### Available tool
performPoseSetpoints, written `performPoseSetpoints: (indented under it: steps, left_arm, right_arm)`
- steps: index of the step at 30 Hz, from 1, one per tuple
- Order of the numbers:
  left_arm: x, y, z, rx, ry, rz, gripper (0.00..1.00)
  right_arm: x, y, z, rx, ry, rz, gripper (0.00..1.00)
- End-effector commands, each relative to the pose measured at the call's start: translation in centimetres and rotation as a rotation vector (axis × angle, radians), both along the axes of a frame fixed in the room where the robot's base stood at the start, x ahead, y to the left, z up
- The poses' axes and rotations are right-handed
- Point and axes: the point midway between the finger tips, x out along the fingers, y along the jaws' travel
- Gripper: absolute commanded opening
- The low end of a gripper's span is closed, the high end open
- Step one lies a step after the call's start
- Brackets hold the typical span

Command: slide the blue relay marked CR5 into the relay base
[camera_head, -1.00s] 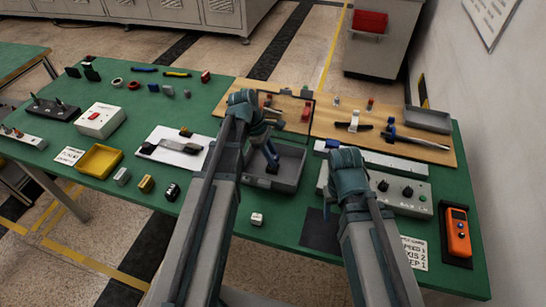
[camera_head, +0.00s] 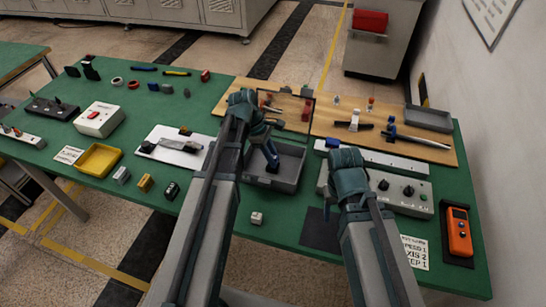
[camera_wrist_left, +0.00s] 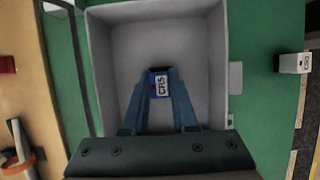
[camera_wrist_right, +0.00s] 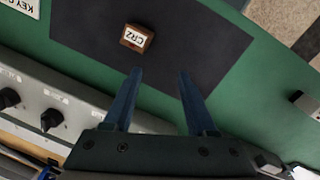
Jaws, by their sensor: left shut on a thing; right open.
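The blue relay marked CR5 (camera_wrist_left: 159,84) is between the fingertips of my left gripper (camera_wrist_left: 160,88), its white label facing the left wrist camera. My left gripper is shut on it, over the inside of a grey tray (camera_wrist_left: 214,50). In the head view my left gripper (camera_head: 272,160) reaches down into that tray; I cannot tell if the relay touches the floor. My right gripper (camera_wrist_right: 157,78) is open and empty above a black mat, near a brown relay marked CR2 (camera_wrist_right: 136,37). I cannot clearly pick out the relay base.
The black mat (camera_head: 320,231) lies by the front edge. A control box with knobs (camera_head: 406,196) and a long white strip (camera_head: 385,160) stand beside my right arm. A small white block (camera_head: 257,218) sits in front of the tray. A wooden board (camera_head: 420,148) lies behind.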

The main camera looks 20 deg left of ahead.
Motion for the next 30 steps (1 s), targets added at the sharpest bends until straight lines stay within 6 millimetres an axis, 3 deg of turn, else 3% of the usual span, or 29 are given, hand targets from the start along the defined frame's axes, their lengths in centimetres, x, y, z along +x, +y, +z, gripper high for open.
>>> performPoseSetpoints:
  steps: [15, 16, 21, 30]
  left_arm:
    - [0.0, 0.0, -1.4, 0.000, 0.000, 0.000, 0.00]
    - [0.0, 0.0, -1.2, 0.000, 0.000, 0.000, 0.32]
    - [0.0, 0.0, -1.2, 0.000, 0.000, 0.000, 0.61]
    - [0.0, 0.0, -1.2, 0.000, 0.000, 0.000, 0.61]
  right_arm:
    - [0.0, 0.0, -1.4, 0.000, 0.000, 0.000, 0.57]
    - [0.0, 0.0, -1.2, 0.000, 0.000, 0.000, 0.57]
    - [0.0, 0.0, -1.2, 0.000, 0.000, 0.000, 0.57]
    - [0.0, 0.0, -1.2, 0.000, 0.000, 0.000, 0.57]
